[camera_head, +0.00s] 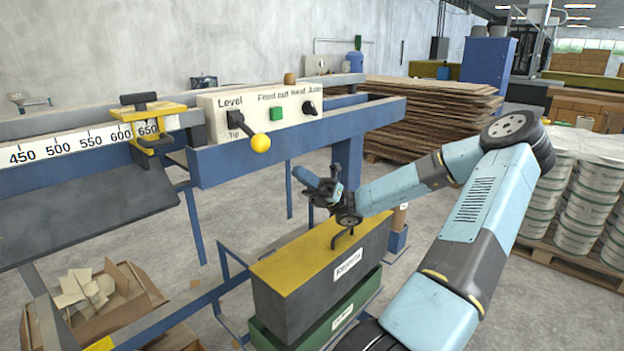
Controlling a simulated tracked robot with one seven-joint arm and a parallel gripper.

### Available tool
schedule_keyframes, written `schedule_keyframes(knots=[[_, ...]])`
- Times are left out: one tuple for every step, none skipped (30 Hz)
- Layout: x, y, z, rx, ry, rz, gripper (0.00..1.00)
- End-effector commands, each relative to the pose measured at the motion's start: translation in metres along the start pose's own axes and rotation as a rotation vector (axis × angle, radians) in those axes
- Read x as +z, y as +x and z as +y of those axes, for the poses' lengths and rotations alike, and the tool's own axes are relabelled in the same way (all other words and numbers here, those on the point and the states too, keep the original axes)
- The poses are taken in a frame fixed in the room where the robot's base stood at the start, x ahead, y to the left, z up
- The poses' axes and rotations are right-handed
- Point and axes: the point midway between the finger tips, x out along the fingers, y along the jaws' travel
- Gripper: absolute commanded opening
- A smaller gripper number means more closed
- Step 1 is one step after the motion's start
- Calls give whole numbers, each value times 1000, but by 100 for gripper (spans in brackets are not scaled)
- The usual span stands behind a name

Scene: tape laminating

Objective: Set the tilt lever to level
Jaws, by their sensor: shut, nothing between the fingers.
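The tilt lever (260,143) has a yellow ball knob on a short dark rod. It sits at the left of the cream control panel (290,98). Its rod slants down to the right from its pivot, with the knob low, below the "Level" label (230,102) and to the right of the "Tip" label (236,135). My gripper (303,177) is shut and empty, to the right of and lower in the picture than the knob, apart from it. It points left; its fingertips are small and dark here.
The panel also carries a green button (276,113) and a black Hand/Auto switch (308,107). A blue beam (300,138) runs below the panel. A dark box with a yellow top (320,262) stands below my gripper. A yellow stop clamp (150,112) sits on the ruler at left.

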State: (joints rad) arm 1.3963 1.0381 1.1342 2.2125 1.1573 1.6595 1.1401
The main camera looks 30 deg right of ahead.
Motion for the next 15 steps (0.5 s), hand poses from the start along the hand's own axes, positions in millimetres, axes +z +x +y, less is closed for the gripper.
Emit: schedule_keyframes(knots=[[-1, 9, 0, 2, 1, 1, 0], [0, 15, 1, 2, 1, 1, 0], [0, 22, 0, 1, 1, 1, 0], [0, 27, 0, 1, 1, 2, 0], [0, 32, 0, 2, 0, 2, 0], [0, 39, 0, 2, 1, 1, 0], [-1, 44, 0, 2, 1, 2, 0], [-1, 49, 0, 2, 0, 2, 0], [0, 55, 0, 1, 0, 1, 0], [0, 60, 0, 1, 0, 1, 0], [0, 64, 0, 2, 0, 1, 0], [0, 69, 0, 1, 0, 1, 0], [0, 73, 0, 0, 0, 1, 0], [-1, 76, 0, 0, 0, 1, 0], [-1, 80, 0, 1, 0, 1, 0]])
